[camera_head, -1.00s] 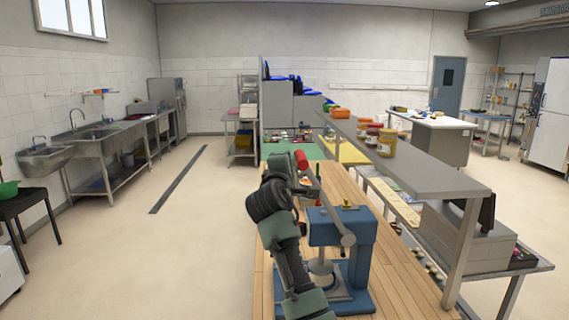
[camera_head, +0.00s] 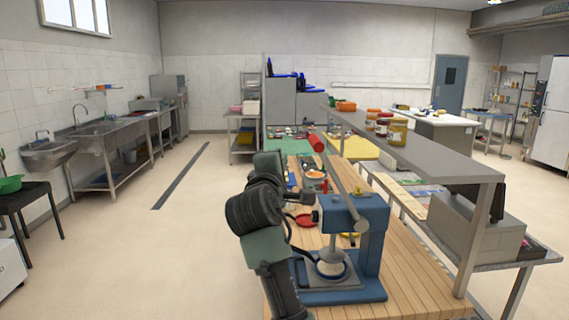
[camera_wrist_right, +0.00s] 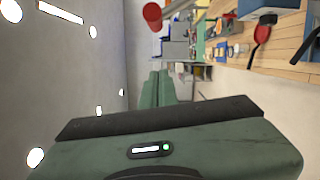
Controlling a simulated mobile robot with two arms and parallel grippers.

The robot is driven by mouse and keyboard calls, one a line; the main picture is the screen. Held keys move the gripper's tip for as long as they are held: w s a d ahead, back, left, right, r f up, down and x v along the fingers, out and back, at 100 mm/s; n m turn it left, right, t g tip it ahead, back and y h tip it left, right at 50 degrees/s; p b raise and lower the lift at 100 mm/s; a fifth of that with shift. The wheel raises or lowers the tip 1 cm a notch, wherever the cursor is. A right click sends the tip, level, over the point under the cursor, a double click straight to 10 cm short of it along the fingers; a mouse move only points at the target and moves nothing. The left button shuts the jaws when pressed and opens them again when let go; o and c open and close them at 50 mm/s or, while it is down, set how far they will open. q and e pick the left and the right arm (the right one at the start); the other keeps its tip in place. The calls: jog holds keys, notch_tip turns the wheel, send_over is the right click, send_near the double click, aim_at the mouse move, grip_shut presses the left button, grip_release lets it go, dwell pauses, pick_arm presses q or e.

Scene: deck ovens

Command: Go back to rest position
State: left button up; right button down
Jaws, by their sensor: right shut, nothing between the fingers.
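My right arm rises from the bottom of the head view, left of a blue lever press on the wooden bench. My right gripper (camera_head: 268,163) is partly hidden there behind its own wrist. In the right wrist view the two green fingers (camera_wrist_right: 158,88) lie side by side, shut and empty. The blue press (camera_head: 375,240) has a long grey lever with a red handle (camera_head: 317,143) at its upper end. The gripper is apart from the handle, to its left. A pale round piece (camera_head: 331,265) sits under the press. My left gripper is not in view.
A grey shelf (camera_head: 440,160) with jars (camera_head: 396,132) runs along the bench's right side. A red round thing (camera_head: 305,220) lies on the bench behind the press. Sinks (camera_head: 95,130) line the left wall. The floor (camera_head: 170,250) left of the bench is clear.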

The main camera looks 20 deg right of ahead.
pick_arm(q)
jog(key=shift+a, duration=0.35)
